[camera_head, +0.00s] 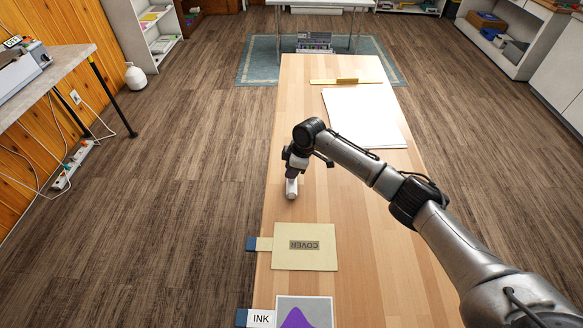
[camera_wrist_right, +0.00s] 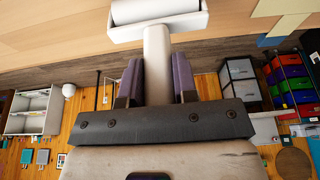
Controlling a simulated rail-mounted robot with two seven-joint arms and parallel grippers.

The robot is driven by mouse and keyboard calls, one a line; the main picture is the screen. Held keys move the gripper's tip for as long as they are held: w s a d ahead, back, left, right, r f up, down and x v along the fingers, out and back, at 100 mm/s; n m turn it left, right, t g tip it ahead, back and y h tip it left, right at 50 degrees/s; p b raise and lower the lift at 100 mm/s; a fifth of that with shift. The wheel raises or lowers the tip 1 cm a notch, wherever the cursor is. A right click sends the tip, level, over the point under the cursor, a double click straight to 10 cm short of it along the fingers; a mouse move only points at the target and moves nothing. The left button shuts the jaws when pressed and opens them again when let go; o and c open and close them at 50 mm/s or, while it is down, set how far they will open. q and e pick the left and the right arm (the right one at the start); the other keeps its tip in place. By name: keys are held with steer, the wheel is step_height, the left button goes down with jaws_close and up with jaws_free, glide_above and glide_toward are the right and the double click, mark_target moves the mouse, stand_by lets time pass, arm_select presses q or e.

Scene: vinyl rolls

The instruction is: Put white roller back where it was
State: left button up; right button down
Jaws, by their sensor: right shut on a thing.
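The white roller (camera_head: 291,188) is at the left side of the wooden table (camera_head: 350,225), in my right gripper (camera_head: 295,166). In the right wrist view, the roller's white handle (camera_wrist_right: 157,50) stands between the two purple-grey fingers of the gripper (camera_wrist_right: 157,82), and the roller's wide head (camera_wrist_right: 158,20) is beyond the fingertips, by the table surface. I cannot tell if the roller touches the table. My left gripper is not in view.
A yellow card marked COVER (camera_head: 318,255) lies nearer on the table, with a sheet bearing a purple shape (camera_head: 303,312) beside the INK label (camera_head: 261,320) below it. White paper (camera_head: 365,118) and a yellow-handled bar (camera_head: 346,81) lie at the far end. The table between the roller and paper is clear.

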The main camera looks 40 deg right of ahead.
steer(key=c, duration=0.8)
jaws_free()
steer(key=o, duration=0.8)
steer(key=shift+r, duration=0.1)
steer(key=shift+r+p, duration=0.35)
steer(key=shift+p, duration=0.1)
steer(key=p+v, duration=0.7)
steer(key=v, duration=0.1)
steer(key=shift+p, duration=0.3)
